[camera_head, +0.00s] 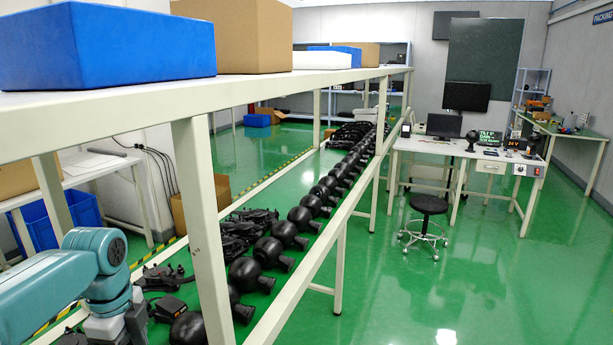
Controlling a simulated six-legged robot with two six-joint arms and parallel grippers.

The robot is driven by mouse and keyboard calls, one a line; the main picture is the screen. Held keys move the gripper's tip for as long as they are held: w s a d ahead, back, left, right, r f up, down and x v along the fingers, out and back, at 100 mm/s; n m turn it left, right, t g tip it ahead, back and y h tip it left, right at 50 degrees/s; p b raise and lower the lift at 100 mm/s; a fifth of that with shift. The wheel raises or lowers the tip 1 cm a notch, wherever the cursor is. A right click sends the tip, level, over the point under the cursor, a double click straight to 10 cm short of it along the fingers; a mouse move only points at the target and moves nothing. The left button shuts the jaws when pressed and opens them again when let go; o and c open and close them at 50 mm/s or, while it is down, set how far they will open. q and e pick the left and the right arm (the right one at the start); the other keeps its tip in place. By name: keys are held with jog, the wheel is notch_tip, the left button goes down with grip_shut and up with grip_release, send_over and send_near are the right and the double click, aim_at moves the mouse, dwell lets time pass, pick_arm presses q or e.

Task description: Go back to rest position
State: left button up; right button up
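My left arm (60,280), teal with a grey wrist, comes in at the lower left. Its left gripper (120,328) points down at the bottom edge and is partly cut off, so its fingers cannot be made out. It is at the near end of the lower shelf, close to a dark device (168,306) and a black ball-shaped gimbal camera (188,330). I cannot tell whether it touches either one. My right gripper is not in view.
A white rack (205,215) runs away from me, with a row of black gimbal cameras (270,252) on its lower shelf. A blue box (105,45) and a cardboard box (240,35) sit above. A black stool (428,204) stands by a desk (465,155). The green floor (440,295) is clear at right.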

pick_arm(q)
jog(key=s+d+f+n+h, duration=0.1)
jog(key=d+f+n, duration=0.4)
jog(key=f, duration=0.7)
jog(key=s+d+f+n+h, duration=0.25)
jog(key=d+f, duration=0.35)
jog(key=f, duration=0.6)
jog(key=s+d+f+n, duration=0.4)
jog(key=s+f+n, duration=0.2)
jog(key=s, duration=0.2)
jog(key=s+d+f+n, duration=0.3)
jog(key=s+f+n, duration=0.3)
jog(key=s, duration=0.3)
jog(key=shift+d+f+n, duration=0.35)
jog(key=shift+n, duration=0.2)
jog(key=shift+s+h, duration=0.2)
jog(key=shift+h, duration=0.05)
jog(key=shift+w, duration=0.1)
